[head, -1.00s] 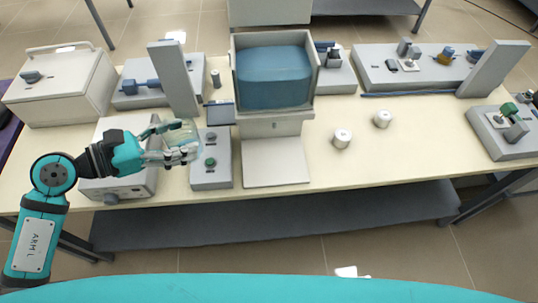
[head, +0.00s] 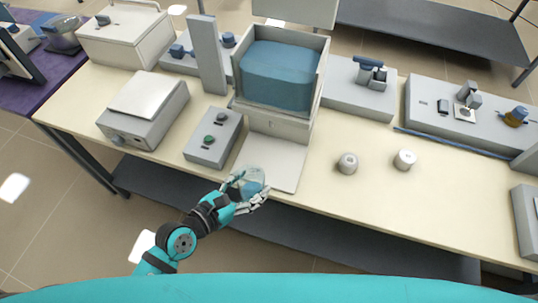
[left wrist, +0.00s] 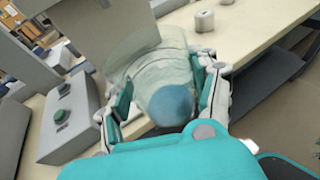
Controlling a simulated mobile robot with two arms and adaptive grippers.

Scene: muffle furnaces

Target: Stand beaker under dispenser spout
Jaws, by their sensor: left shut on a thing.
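My left gripper (head: 246,190) is shut on a clear glass beaker (head: 251,178). In the head view it holds the beaker over the front left part of the dispenser's white base plate (head: 285,165). The beaker also shows in the left wrist view (left wrist: 150,70), between the two fingers (left wrist: 162,95). Blue shows through its glass; I cannot tell whether it is contents. The dispenser (head: 280,75) has a blue-filled tank above the plate. Its spout is hard to make out. My right gripper is not in view.
A grey box with a green button (head: 209,139) stands left of the plate. Farther left is a white-topped hotplate-like device (head: 148,95). Two small white cylinders (head: 347,163) and (head: 405,159) stand on the table to the right. The table front right of the plate is clear.

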